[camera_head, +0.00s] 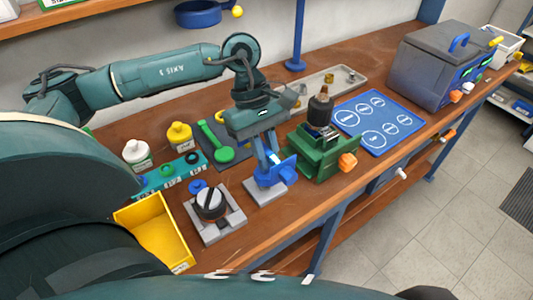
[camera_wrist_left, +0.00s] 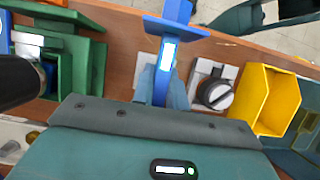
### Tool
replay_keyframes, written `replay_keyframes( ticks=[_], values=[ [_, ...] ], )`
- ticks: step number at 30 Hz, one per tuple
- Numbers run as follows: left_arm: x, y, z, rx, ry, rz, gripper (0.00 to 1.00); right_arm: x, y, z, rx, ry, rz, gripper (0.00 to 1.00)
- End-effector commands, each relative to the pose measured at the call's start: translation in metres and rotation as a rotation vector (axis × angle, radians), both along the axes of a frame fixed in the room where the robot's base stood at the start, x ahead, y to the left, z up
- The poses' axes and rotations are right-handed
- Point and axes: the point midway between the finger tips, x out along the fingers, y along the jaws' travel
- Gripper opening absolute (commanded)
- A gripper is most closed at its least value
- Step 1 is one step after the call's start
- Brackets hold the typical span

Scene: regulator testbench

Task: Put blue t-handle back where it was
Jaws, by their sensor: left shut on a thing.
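The blue t-handle (camera_head: 284,169) is between the fingers of my left gripper (camera_head: 270,160), which points down and is shut on it. Below it is a small grey stand (camera_head: 265,192) with a blue upper part. I cannot tell whether the handle touches the stand or is seated in it. In the left wrist view, the blue handle (camera_wrist_left: 190,28) shows as a wide blue crosspiece beyond the fingers, and the grey stand (camera_wrist_left: 143,82) is partly hidden behind them. My right gripper is not in view.
A green vise (camera_head: 325,160) holding a dark cylinder stands close on the right. A grey fixture with a round black-and-silver knob (camera_head: 211,203) is close on the left. A yellow bin (camera_head: 155,235) is at the front left. A blue mat (camera_head: 378,119) lies farther right.

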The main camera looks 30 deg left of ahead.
Motion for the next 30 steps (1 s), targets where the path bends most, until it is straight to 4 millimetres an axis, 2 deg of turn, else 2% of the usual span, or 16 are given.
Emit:
replay_keyframes(
  ticks=[3,15,25,26,30],
  values=[
    [0.000,0.000,-0.010,-0.001,-0.002,0.001,0.00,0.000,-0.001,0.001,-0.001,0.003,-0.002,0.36],
    [0.000,0.000,-0.017,-0.001,-0.003,0.000,0.00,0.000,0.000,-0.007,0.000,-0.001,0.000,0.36],
    [0.000,0.000,-0.022,-0.001,-0.003,0.000,0.00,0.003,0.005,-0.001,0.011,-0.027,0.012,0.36],
    [0.000,0.000,-0.022,-0.001,-0.001,-0.001,0.17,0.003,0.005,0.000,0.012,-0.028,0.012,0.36],
    [0.000,0.000,-0.022,-0.001,-0.001,-0.001,0.28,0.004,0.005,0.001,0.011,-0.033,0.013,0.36]
  ],
)
